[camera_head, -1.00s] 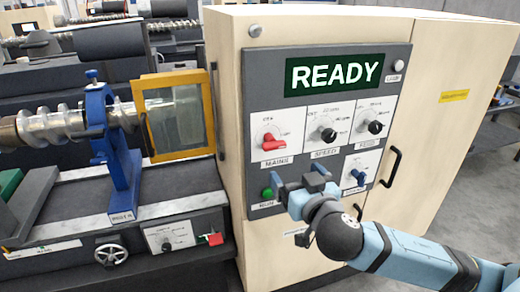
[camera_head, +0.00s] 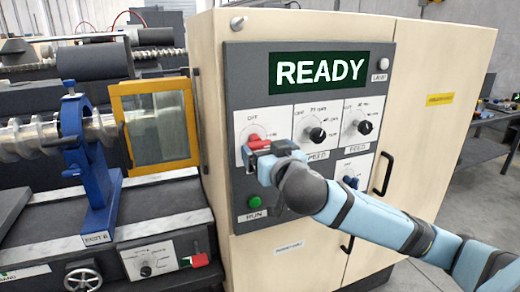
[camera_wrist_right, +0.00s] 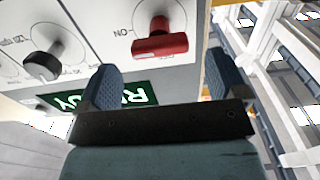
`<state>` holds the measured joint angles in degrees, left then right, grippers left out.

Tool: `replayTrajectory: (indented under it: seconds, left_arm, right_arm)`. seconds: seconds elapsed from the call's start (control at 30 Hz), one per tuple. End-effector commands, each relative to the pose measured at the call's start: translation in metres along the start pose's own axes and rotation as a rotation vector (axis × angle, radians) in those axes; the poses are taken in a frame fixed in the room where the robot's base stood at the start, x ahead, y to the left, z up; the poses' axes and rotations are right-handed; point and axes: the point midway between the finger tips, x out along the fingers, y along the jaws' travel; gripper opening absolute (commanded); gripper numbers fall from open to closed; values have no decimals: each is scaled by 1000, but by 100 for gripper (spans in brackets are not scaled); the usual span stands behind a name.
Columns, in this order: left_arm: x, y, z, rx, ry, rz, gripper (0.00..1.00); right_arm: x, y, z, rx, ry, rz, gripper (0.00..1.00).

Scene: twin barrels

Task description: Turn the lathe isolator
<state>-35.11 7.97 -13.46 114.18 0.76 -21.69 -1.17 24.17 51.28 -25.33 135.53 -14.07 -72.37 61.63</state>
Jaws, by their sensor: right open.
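The cream cabinet's grey control panel (camera_head: 235,80) carries a red knob (camera_head: 253,138) on a white dial plate marked OFF. In the right wrist view the red knob (camera_wrist_right: 160,42) is ahead of my fingers, its bar lying roughly crosswise in that picture, with ON lettering beside it. My right gripper (camera_head: 266,152) is in front of the panel at this knob and partly hides it. In the wrist view the right gripper (camera_wrist_right: 163,78) is open and empty, with the knob between the lines of its two fingers and no clear contact. My left gripper is out of view.
Two black knobs (camera_head: 316,134) (camera_head: 363,127) sit right of the red one. A blue knob (camera_head: 350,181) and a green button (camera_head: 254,202) are below. A READY display (camera_head: 318,71) is above. A cabinet handle (camera_head: 383,174) sticks out.

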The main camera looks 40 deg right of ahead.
Motion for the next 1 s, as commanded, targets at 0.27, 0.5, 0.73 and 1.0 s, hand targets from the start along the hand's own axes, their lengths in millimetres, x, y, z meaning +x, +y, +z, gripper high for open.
replayTrajectory:
  seconds: [0.27, 0.5, 0.73, 1.0]
  left_arm:
    - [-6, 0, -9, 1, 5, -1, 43]
    - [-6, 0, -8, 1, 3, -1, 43]
    - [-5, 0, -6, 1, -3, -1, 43]
    - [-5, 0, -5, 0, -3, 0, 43]
  right_arm:
    - [39, 0, -1, -1, -1, 1, 92]
    - [46, 0, 0, 0, 0, -1, 92]
    - [46, 0, 0, 0, 0, -1, 73]
    - [45, 0, 0, -2, -1, -1, 42]
